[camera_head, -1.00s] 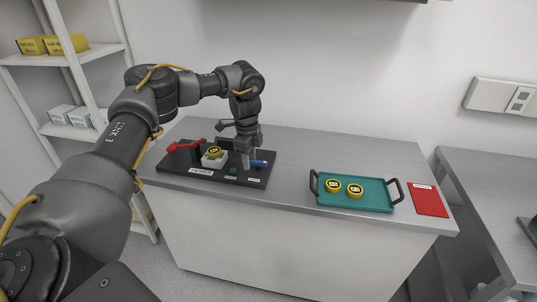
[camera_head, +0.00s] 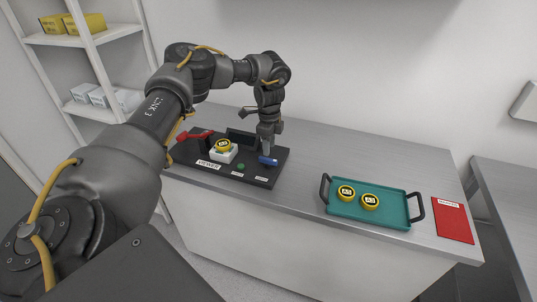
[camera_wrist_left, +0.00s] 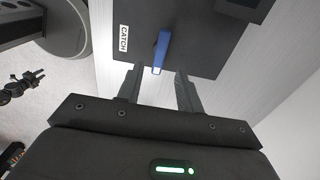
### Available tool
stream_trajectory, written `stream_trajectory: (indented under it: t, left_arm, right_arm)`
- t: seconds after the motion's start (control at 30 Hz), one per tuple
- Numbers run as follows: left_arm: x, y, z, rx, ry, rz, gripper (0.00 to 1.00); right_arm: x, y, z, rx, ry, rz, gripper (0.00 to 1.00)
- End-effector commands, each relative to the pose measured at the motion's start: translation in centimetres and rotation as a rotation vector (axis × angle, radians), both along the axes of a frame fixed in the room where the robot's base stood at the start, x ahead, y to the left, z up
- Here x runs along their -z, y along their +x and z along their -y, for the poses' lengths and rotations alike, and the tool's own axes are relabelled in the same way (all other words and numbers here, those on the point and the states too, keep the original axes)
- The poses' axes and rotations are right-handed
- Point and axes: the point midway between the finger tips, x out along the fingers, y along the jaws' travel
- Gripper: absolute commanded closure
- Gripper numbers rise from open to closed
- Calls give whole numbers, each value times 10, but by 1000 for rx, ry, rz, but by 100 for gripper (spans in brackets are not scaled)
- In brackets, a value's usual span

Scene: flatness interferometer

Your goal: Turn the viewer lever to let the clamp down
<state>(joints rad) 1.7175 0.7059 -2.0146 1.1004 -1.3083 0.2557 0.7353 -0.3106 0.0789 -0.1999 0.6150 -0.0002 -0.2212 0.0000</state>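The viewer is a black base plate (camera_head: 205,172) on the counter, labelled VIEWER at its front. A red lever (camera_head: 195,135) is at its left. A yellow-and-black round piece (camera_head: 223,145) sits on a white block (camera_head: 222,155) beside it. A blue handle (camera_head: 268,161) is at the plate's right; the wrist view shows the blue handle (camera_wrist_left: 162,48) next to a CATCH label (camera_wrist_left: 124,38). My left gripper (camera_head: 267,148) points down just above the blue handle. In the wrist view its fingers (camera_wrist_left: 159,78) are apart, the handle's end lying between and just beyond the tips. My right gripper is not seen.
A teal tray (camera_head: 358,212) with two yellow round pieces (camera_head: 346,193) stands right of the viewer. A red card (camera_head: 453,220) lies near the counter's right end. A small green button (camera_head: 241,167) is on the plate. Bare counter lies between plate and tray.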

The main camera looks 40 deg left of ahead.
Motion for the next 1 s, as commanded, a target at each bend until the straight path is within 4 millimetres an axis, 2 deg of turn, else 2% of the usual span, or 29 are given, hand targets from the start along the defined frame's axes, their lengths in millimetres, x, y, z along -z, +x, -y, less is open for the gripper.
stream_trajectory:
  t: [0.03, 0.3, 0.5, 0.73, 1.0]
  left_arm:
    - [7, -2, -1, -1, 2, -5, 64]
    - [47, -2, -3, -5, 0, -2, 64]
    - [57, -2, -3, -5, 0, -1, 64]
    - [58, -2, -3, -5, 0, 0, 64]
    - [57, -2, -3, -4, 0, 0, 99]
  right_arm:
    - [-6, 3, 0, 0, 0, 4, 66]
    - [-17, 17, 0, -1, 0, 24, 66]
    - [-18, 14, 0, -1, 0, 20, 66]
    - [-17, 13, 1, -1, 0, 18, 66]
    - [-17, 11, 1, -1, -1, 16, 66]
